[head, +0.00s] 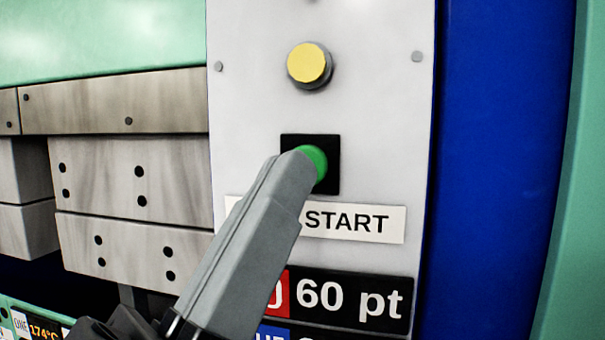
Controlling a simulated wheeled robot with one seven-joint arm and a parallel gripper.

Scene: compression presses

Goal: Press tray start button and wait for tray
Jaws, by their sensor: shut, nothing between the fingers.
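A green round button (316,162) sits in a black square plate on a light grey control panel (385,110). A white label (355,222) reading "START" is just below it, its left part hidden by my gripper. My gripper (305,156) is shut and empty. Its tip reaches up to the green button and overlaps its left side in the head view. Whether the tip touches the button or the button is pushed in, I cannot tell. No tray can be made out.
A yellow button (309,64) is above the green one. Metal press blocks (135,180) with dark holes stand at the left, and a blue panel (500,170) is at the right. Below the label is a dark "60 pt" sign (350,300). A small display (45,331) is at the lower left.

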